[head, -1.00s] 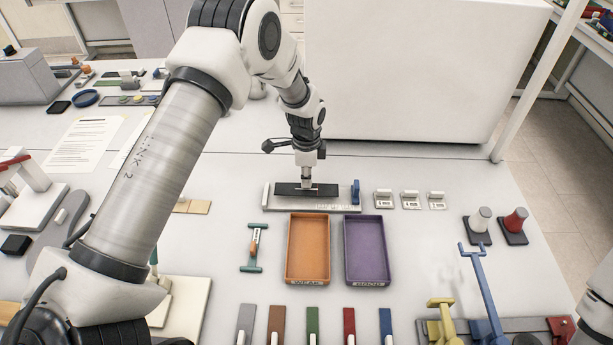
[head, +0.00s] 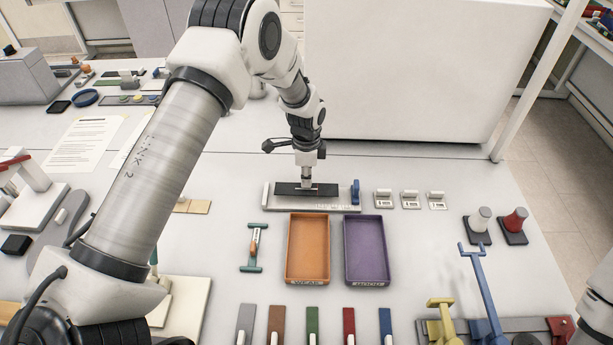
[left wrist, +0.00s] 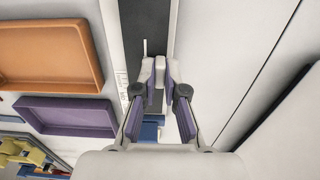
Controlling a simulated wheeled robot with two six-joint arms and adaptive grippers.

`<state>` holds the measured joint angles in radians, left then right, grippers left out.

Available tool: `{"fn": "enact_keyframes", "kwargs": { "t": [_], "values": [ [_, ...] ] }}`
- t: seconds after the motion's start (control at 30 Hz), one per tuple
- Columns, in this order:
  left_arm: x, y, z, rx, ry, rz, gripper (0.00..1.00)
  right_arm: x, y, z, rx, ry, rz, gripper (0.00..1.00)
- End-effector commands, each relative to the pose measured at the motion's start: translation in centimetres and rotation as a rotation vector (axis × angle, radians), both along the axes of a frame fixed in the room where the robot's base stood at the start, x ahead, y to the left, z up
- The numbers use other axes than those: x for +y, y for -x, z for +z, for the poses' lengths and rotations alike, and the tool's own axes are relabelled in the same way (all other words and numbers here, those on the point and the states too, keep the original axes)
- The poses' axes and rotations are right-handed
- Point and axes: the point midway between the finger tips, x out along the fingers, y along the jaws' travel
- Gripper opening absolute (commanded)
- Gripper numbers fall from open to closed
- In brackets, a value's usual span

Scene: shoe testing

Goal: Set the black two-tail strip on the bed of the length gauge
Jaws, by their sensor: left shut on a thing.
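The black two-tail strip (head: 325,189) lies lengthwise along the bed of the length gauge (head: 285,207), between its pale left end and the blue block at its right end. My left gripper (head: 307,185) is over the strip, pointing down. In the left wrist view its fingers (left wrist: 160,85) are shut on the pale upright grip of the black strip (left wrist: 146,25). The strip looks level with the bed, but I cannot tell whether its whole underside touches it. The strip's tails are not clear. My right gripper is out of view.
An orange tray (head: 289,250) and a purple tray (head: 349,250) stand just in front of the gauge. Small weights with pale grips (head: 410,199) stand to its right. A green tool (head: 252,248) lies front left. A large white box (head: 420,70) stands behind.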

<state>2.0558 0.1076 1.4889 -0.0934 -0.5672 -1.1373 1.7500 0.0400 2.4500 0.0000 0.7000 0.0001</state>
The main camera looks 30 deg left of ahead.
Motion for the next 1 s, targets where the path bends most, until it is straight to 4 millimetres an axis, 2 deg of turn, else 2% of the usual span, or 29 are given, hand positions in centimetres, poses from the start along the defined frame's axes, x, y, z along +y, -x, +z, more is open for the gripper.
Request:
{"fn": "enact_keyframes", "kwargs": {
  "t": [0.37,1.0],
  "values": [
    [0.0,0.0,-0.1,0.000,0.000,0.000,0.00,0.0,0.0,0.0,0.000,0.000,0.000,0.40],
    [0.0,0.0,-1.7,0.000,0.000,0.000,0.00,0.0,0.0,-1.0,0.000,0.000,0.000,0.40]
  ]
}}
